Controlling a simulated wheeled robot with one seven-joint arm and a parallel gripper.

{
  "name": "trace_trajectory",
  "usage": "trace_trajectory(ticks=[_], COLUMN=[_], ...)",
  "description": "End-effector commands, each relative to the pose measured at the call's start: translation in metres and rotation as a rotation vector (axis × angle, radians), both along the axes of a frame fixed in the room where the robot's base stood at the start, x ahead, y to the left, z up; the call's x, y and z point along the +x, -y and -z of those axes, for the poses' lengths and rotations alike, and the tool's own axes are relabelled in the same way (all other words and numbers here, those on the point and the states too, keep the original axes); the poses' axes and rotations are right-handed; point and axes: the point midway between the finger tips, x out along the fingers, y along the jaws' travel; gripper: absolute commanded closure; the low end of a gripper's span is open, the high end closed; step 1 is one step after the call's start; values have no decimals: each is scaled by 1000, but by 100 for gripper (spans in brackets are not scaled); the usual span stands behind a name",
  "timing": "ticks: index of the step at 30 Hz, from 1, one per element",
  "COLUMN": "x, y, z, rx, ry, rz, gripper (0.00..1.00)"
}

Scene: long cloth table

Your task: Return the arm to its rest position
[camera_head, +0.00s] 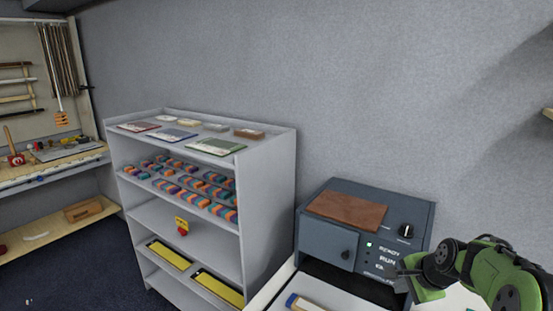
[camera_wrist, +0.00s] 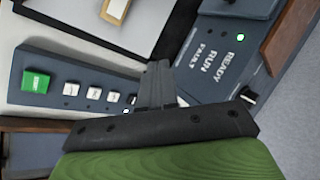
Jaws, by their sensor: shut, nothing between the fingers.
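My green and black arm reaches in from the lower right of the head view. My gripper (camera_wrist: 158,72) shows in the wrist view with its dark fingers together and nothing between them. The fingers point over the work surface, between a button strip (camera_wrist: 75,92) and the grey machine (camera_wrist: 225,45). In the head view my wrist is in front of the lower right corner of the machine (camera_head: 325,236). The fingertips are hard to make out there.
A brown board (camera_head: 347,210) lies on the machine. Its green READY light (camera_wrist: 240,37) is lit. A grey shelf unit (camera_head: 215,250) with coloured blocks and yellow-topped trays stands at centre left. A wooden workbench (camera_head: 50,172) is at far left. A grey wall is behind.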

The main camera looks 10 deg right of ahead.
Motion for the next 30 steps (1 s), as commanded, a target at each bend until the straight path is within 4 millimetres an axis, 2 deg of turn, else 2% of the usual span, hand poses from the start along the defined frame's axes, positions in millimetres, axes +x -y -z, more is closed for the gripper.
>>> trace_trajectory(ticks=[1, 3, 5, 6, 8, 12, 15, 19, 22, 30], x=[-10, -30, -51, -66, -92, -158, -204, -241, -253, -253], y=[-30, -67, -96, -113, -137, -179, -196, -204, -205, -205], z=[-18, -37, -52, -60, -71, -83, -81, -73, -69, -69], rx=[-84, -198, -288, -346, -428, -596, -690, -761, -782, -785], ry=[-17, -45, -62, -70, -78, -76, -57, -32, -23, -24], rz=[-110, -267, -397, -481, -607, -889, -1073, -1235, -1288, -1294], gripper=[100, 100, 100, 100, 100, 100, 100, 100, 100, 100])
